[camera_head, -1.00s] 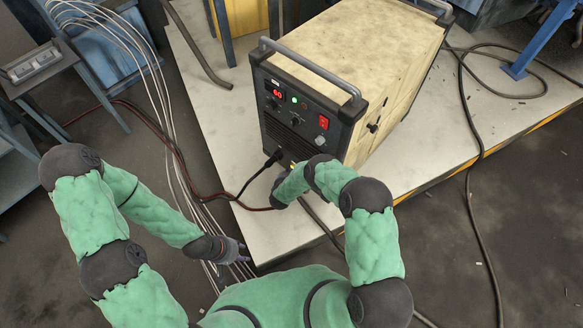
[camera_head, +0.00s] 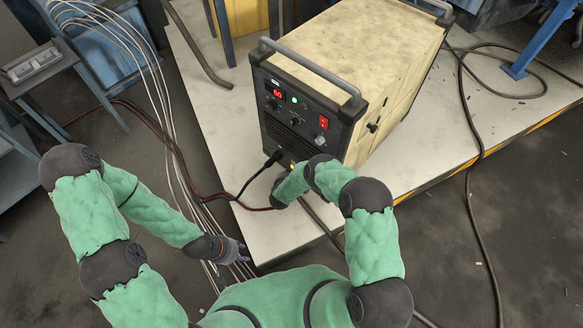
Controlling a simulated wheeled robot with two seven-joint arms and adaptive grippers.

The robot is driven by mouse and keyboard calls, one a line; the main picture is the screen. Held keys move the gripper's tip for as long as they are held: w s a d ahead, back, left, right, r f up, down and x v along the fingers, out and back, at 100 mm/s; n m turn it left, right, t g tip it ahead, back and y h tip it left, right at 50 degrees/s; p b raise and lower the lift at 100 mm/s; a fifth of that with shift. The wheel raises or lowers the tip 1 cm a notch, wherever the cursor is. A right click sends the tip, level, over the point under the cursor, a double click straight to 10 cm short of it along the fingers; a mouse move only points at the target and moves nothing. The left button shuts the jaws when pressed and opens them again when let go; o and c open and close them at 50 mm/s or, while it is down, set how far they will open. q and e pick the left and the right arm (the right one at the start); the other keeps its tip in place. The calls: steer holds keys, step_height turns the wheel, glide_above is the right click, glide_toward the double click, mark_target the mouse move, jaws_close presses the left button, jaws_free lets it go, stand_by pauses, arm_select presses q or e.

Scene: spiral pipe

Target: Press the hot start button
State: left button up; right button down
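The welding machine (camera_head: 300,138) stands on a pale platform. Its dark front panel has a red number display (camera_head: 277,93), a small green lit button (camera_head: 294,99), a red switch (camera_head: 323,122) and several dark knobs. The labels are too small to read, so I cannot tell which control is the hot start button. My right arm reaches in front of the panel's lower part. Its dark wrist end (camera_head: 278,192) is below the controls and apart from them; its fingers cannot be made out. My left gripper (camera_head: 242,251) is low, by the platform's near edge, its fingers too small to judge.
A grey handle bar (camera_head: 310,68) runs along the machine's top front. Black and red cables (camera_head: 240,195) come from the panel's lower left. White wires (camera_head: 165,110) hang left of the platform (camera_head: 205,75). A black cable (camera_head: 465,130) crosses the platform at right.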

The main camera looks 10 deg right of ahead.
steer(key=shift+w+d, duration=0.1)
steer(key=shift+d, duration=0.05)
steer(key=shift+w+d, duration=0.15)
steer(key=shift+d, duration=0.1)
stand_by(0.5)
steer(key=shift+a, duration=0.1)
steer(key=shift+s+a+r, duration=0.1)
steer(key=shift+s+a, duration=0.1)
steer(key=shift+a, duration=0.05)
steer(key=s+a, duration=0.3)
steer(key=a, duration=0.2)
steer(key=shift+s, duration=0.2)
stand_by(0.5)
stand_by(2.1)
